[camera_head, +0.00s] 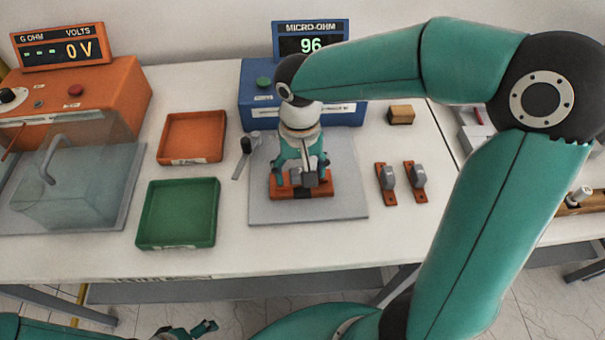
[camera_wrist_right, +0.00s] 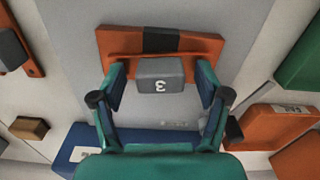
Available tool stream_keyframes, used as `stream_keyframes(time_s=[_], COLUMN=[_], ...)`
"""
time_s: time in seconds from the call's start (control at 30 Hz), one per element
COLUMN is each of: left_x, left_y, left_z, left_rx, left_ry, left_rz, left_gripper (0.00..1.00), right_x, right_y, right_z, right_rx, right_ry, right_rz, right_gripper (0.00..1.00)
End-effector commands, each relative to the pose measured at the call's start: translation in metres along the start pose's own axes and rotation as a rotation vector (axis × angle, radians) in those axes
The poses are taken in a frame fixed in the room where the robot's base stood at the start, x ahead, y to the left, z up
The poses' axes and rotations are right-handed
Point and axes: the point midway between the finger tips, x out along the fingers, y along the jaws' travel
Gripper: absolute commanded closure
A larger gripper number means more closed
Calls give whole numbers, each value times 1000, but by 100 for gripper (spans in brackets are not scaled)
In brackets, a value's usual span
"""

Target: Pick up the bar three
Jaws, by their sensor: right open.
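Bar three is a grey block (camera_wrist_right: 160,74) marked "3", on an orange base (camera_wrist_right: 115,45) with a dark middle section. In the head view its orange base (camera_head: 284,188) lies on the grey plate (camera_head: 345,205), partly hidden by my right gripper. My right gripper (camera_wrist_right: 161,90) is open, one finger on each side of the grey block, with visible gaps between fingers and block. It also shows in the head view (camera_head: 300,172), pointing down over the bar. My left gripper (camera_head: 195,330) is at the bottom edge of the head view, low in front of the table; its opening is unclear.
Two similar bars (camera_head: 387,183) (camera_head: 418,182) lie right of the plate. An orange tray (camera_head: 192,137) and a green tray (camera_head: 178,213) are to the left. The blue micro-ohm meter (camera_head: 258,105) stands behind the plate. A small wooden block (camera_head: 401,115) sits at back right.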

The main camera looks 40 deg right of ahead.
Motion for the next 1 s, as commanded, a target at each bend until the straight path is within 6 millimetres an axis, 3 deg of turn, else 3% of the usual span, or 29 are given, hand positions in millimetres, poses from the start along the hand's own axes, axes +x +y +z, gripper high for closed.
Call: stream_keyframes(time_s=[0.2,0.67,1.0], left_x=[0,0,0], left_y=[0,0,0], left_z=[0,0,0], left_rx=[0,0,0], left_ry=[0,0,0], left_rz=[0,0,0], left_gripper=[13,13,13], right_x=[1,0,-3], right_y=[0,0,0], right_z=[0,0,0], right_rx=[0,-1,-1], right_ry=[1,1,2], right_rz=[-1,0,0], right_gripper=[25,100,100])
